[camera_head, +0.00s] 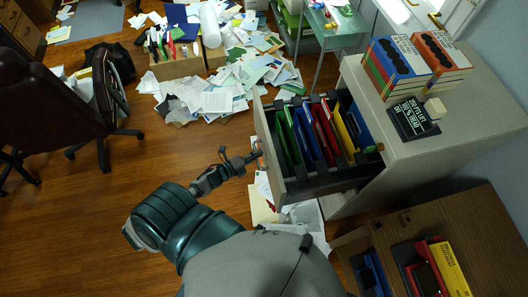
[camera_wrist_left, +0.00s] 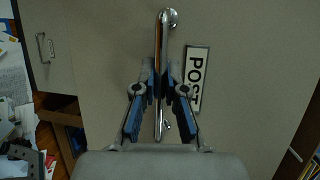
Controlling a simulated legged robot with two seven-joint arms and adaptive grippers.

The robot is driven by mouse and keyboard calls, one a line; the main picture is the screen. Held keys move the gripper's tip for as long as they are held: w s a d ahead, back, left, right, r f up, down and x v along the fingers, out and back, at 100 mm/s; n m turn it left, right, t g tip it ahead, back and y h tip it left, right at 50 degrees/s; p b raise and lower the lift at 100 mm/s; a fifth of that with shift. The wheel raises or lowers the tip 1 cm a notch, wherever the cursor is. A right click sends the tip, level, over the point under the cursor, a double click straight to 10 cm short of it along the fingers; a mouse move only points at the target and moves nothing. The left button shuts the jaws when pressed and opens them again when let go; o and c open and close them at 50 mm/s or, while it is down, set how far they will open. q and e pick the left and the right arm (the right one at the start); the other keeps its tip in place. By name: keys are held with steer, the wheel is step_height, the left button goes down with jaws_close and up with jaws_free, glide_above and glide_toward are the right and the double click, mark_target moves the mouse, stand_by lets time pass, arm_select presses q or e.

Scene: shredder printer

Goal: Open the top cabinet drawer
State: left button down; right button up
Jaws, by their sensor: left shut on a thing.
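The grey cabinet (camera_head: 400,160) stands at the right in the head view. Its top drawer (camera_head: 268,150) is pulled out to the left and shows several coloured hanging folders (camera_head: 318,132). My left gripper (camera_head: 255,156) is at the drawer's front. In the left wrist view, the gripper (camera_wrist_left: 160,78) is shut around the chrome bar handle (camera_wrist_left: 163,30), with a finger on each side. A POST label (camera_wrist_left: 195,78) is on the drawer front beside the handle. My right gripper is not in view.
Books (camera_head: 398,65) and a black sign (camera_head: 412,118) stand on the cabinet top. A wooden unit (camera_head: 470,225) is at the lower right. Loose papers (camera_head: 225,95) cover the floor at the back. An office chair (camera_head: 60,110) is at the left, with clear floor between.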

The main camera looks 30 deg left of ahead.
arm_select(q)
steer(key=s+a, duration=1)
steer(key=s, duration=0.1)
steer(key=shift+a+f+p, duration=0.25)
steer(key=shift+f+p, duration=0.05)
steer(key=c, duration=1.3)
jaws_free()
steer(key=shift+c, duration=0.2)
steer(key=shift+o, duration=0.7)
steer(key=v, duration=1.2)
steer(key=shift+a+r, duration=0.1)
